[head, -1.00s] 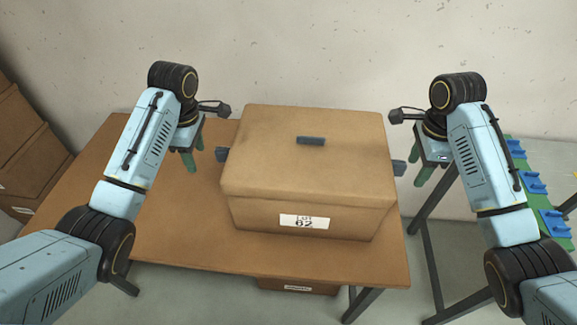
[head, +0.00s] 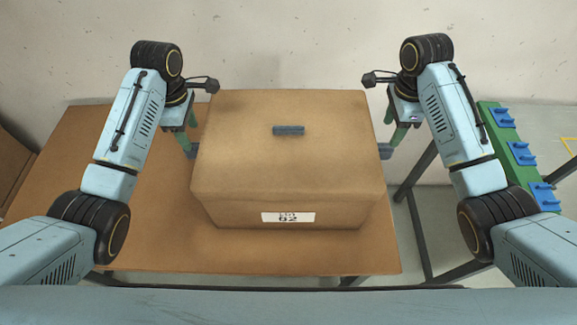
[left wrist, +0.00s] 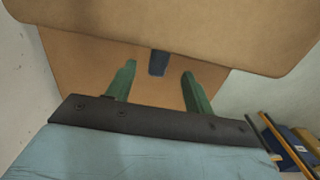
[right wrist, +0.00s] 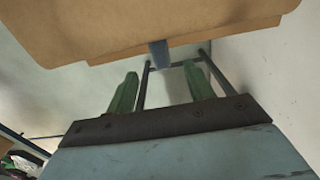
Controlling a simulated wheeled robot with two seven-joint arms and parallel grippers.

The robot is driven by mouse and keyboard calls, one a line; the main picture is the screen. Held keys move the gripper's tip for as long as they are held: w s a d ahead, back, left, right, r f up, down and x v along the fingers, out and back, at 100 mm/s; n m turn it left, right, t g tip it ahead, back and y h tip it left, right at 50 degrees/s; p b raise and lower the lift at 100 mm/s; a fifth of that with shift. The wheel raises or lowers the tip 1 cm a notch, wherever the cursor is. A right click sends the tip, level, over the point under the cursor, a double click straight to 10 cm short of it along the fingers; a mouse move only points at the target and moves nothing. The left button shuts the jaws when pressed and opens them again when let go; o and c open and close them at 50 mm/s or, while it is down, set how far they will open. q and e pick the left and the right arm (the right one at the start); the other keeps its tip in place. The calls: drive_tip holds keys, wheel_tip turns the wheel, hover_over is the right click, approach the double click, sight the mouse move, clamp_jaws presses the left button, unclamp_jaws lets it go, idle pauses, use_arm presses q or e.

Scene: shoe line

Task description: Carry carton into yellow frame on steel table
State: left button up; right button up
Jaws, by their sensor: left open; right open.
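The brown carton (head: 285,165), with a lid and a "LOT 02" label, sits on the wooden table (head: 60,190). A dark handle sticks out on each side. My left gripper (head: 188,147) is open beside the left handle; in the left wrist view that handle (left wrist: 158,62) lies between and just beyond the fingertips. My right gripper (head: 393,147) is open beside the right handle (head: 385,151). In the right wrist view the handle (right wrist: 159,54) also appears between the fingertips, a little beyond them. A corner of the yellow frame (head: 569,146) shows on the grey table at the right edge.
A green strip with blue blocks (head: 521,153) lies on the grey table (head: 545,120) to the right. A gap with dark table legs separates the two tables. A wall stands close behind. Another brown box (head: 14,172) is at the far left.

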sight(381, 153)
use_arm(q)
wheel_tip(381, 153, down, 11)
drive_tip(key=shift+r, duration=0.1)
use_arm(e)
wheel_tip(381, 153, down, 11)
drive_tip(key=shift+r, duration=0.1)
use_arm(q)
clamp_jaws()
use_arm(e)
clamp_jaws()
use_arm(q)
drive_tip(key=shift+w+r, duration=0.1)
use_arm(e)
drive_tip(key=shift+r, duration=0.1)
